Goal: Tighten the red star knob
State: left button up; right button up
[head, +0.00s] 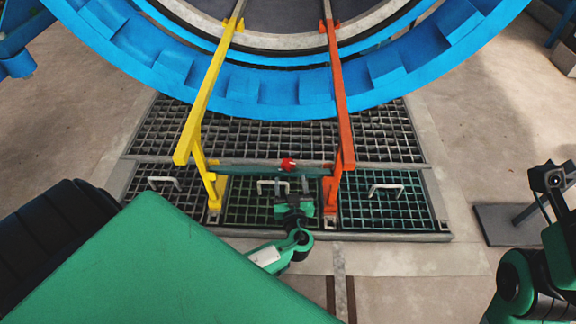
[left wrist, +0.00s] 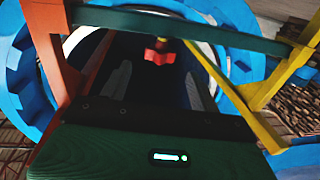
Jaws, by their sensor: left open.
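The red star knob (head: 288,164) sits on a dark green crossbar (head: 240,170) between the yellow and orange rails. In the left wrist view, the knob (left wrist: 158,56) shows just beyond my fingers, under the crossbar (left wrist: 180,28). My left gripper (head: 294,192) is just on the near side of the knob in the head view. Its two pale fingers stand apart, with the gap between them (left wrist: 157,82) facing the knob. The gripper is open and empty, and I see no contact with the knob. My right gripper is not visible; only right arm links show at the right edge.
Floor grating (head: 390,215) with white handles lies below. A grey base plate (head: 500,225) stands at right.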

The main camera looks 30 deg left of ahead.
aim_at(289, 170)
pick_arm(q)
jog(key=b+x, duration=0.1)
jog(key=x, duration=0.7)
jog(key=shift+w+a+b, duration=0.1)
jog(key=shift+b, duration=0.2)
jog(key=c, duration=1)
